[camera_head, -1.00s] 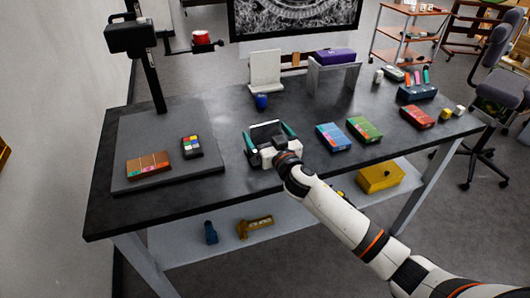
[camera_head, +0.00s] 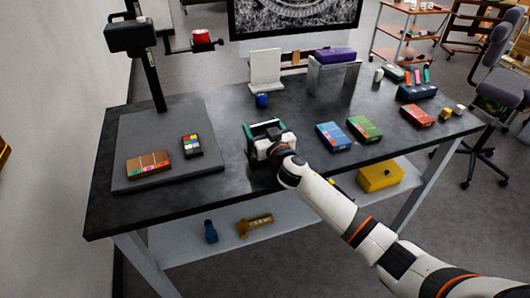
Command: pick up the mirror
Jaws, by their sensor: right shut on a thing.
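The mirror (camera_head: 264,130), a small dark flat piece with a pale edge, is at the middle of the black table, between the fingers of my right gripper. My right gripper (camera_head: 263,134), white with teal fingers, comes in from the lower right and is shut on the mirror. The gripper body hides the mirror's near part. I cannot tell whether the mirror is clear of the table top. My left gripper is out of view.
A blue box (camera_head: 333,137) and a green box (camera_head: 364,129) lie right of the gripper. The table's front middle is clear.

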